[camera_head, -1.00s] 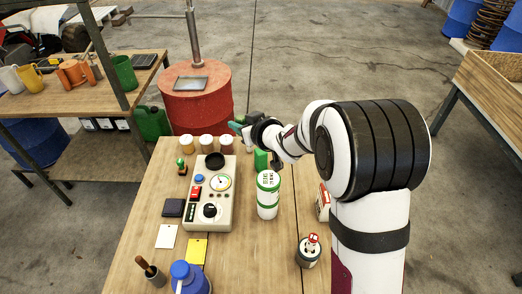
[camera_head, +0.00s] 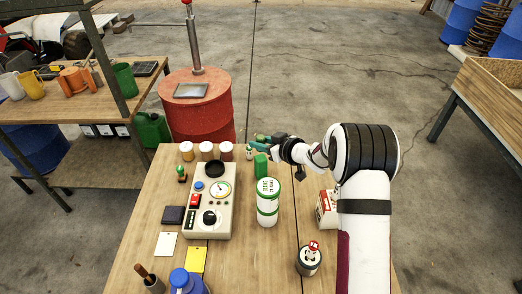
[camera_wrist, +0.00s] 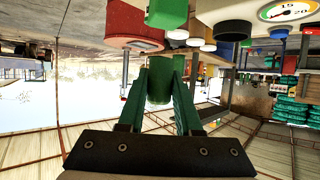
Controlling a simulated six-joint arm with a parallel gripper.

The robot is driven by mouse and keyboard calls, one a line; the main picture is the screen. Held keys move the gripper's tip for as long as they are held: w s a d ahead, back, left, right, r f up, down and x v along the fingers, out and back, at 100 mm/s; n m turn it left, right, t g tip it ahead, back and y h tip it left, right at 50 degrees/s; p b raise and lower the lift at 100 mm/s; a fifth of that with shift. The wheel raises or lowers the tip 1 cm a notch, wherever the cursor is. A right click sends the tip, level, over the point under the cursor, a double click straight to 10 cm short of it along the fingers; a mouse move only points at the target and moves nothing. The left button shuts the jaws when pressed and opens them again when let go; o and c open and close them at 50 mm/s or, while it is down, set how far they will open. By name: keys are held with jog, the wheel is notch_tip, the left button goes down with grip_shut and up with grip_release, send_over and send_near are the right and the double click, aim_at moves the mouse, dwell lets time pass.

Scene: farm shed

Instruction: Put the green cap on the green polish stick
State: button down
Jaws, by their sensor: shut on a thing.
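My gripper (camera_head: 257,140) has green fingers and is shut on a green cap (camera_wrist: 159,82). In the wrist view the cap is a short green cylinder between the fingertips. In the head view the fingers largely blend with it. An upright green block (camera_head: 260,166), which looks like the green polish stick, stands on the table just in front of and below my gripper. It also shows at the top of the wrist view (camera_wrist: 166,12). The cap is apart from it, beyond its far end in the head view.
A small white item (camera_head: 249,153) stands close left of the green block. Several jars (camera_head: 206,151) line the table's back edge. A white-and-green canister (camera_head: 268,207) stands in front, a gauge box (camera_head: 208,205) to the left. A red drum (camera_head: 198,108) is behind the table.

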aim_at(261, 157)
notch_tip(261, 157, down, 3)
jog(key=shift+f, duration=0.15)
jog(key=shift+f, duration=0.15)
jog(key=c, duration=0.6)
grip_release()
